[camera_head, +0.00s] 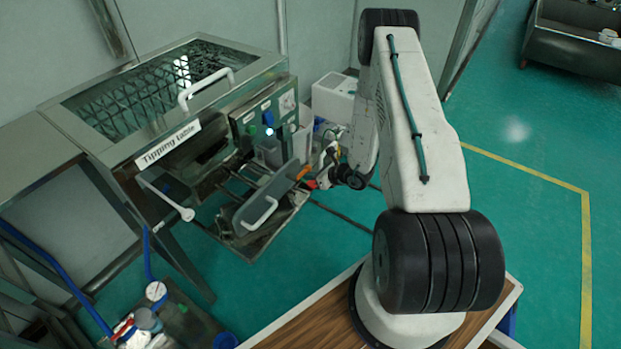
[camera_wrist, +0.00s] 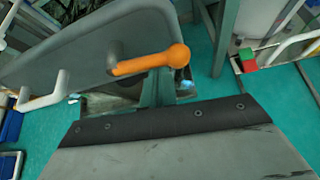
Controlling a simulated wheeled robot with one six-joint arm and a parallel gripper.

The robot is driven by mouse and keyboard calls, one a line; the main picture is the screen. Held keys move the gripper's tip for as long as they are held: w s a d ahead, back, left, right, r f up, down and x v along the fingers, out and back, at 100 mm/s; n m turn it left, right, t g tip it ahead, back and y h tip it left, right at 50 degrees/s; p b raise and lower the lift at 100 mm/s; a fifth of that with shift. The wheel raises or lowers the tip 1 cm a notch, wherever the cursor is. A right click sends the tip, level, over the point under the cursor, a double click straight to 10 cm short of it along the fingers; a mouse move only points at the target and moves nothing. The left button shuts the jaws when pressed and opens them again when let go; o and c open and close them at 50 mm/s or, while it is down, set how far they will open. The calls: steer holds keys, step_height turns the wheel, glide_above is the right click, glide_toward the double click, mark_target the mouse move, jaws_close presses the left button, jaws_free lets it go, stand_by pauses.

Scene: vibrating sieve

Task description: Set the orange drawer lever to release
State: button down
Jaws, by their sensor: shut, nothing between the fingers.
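The orange drawer lever (camera_wrist: 150,62) lies nearly level in the wrist view, with its round knob at the right. Its left end meets the grey drawer front (camera_wrist: 75,60). It shows as a small orange piece in the head view (camera_head: 303,172). My gripper (camera_wrist: 158,80) is shut and empty, its narrow fingers just below the lever in the wrist picture. I cannot tell whether they touch it. In the head view my gripper (camera_head: 318,183) is beside the drawer's right end, partly hidden by my wrist. The drawer front also shows there with its white handle (camera_head: 260,213).
The tipping table (camera_head: 165,80) stands at the left, with a control panel (camera_head: 268,118) above the drawer. White boxes (camera_head: 335,97) stand behind my gripper. A blue-handled cart (camera_head: 150,320) is at lower left. Green floor is free at the right.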

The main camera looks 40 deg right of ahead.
steer(key=shift+w+d+r, duration=0.1)
steer(key=shift+w+r, duration=0.05)
steer(key=shift+r, duration=0.45)
step_height(320, 180, down, 4)
steer(key=v, duration=1)
steer(key=shift+s+a, duration=0.25)
steer(key=shift+s, duration=0.4)
steer(key=shift+a+f, duration=0.1)
